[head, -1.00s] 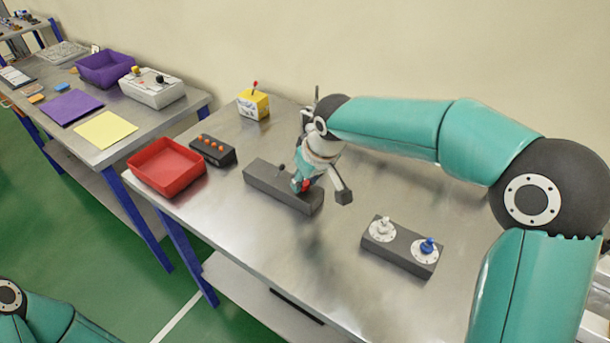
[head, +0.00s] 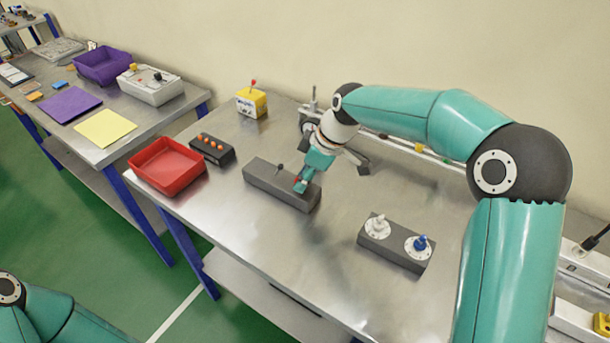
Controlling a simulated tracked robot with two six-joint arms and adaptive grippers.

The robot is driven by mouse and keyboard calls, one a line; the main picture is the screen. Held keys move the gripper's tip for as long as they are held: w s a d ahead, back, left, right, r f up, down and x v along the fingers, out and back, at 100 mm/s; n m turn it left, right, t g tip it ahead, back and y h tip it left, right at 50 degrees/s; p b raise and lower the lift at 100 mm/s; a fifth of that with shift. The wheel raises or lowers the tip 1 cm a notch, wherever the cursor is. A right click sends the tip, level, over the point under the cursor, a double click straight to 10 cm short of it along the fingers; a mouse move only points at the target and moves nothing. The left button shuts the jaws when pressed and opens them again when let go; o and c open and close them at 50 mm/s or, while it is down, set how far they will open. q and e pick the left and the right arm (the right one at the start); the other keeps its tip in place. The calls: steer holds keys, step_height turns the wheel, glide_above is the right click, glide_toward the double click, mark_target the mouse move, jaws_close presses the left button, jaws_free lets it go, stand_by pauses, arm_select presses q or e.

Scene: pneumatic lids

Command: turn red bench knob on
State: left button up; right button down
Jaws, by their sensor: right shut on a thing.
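A long dark grey block (head: 262,180) lies on the steel bench (head: 235,235). A small black lever (head: 279,168) stands up near its middle. A little red (head: 297,180), which looks like the red knob, shows at the block's right end, mostly hidden by my right gripper. My right gripper (head: 301,184) reaches down onto that end of the block and is shut on the red knob. Which way the knob is turned cannot be seen. My left arm shows only at the bottom left corner; its gripper is out of view.
A grey block with a white knob (head: 377,226) and a blue knob (head: 420,243) sits to the right. A red tray (head: 180,183), a dark box with orange buttons (head: 212,150) and a yellow box (head: 252,103) stand left and behind. The bench front is clear.

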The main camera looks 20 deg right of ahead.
steer(key=shift+w+r, duration=0.15)
steer(key=shift+r, duration=0.05)
steer(key=c, duration=0.8)
jaws_free()
steer(key=shift+f, duration=0.15)
steer(key=v, duration=1.2)
steer(key=shift+d, duration=0.1)
steer(key=shift+f, duration=0.1)
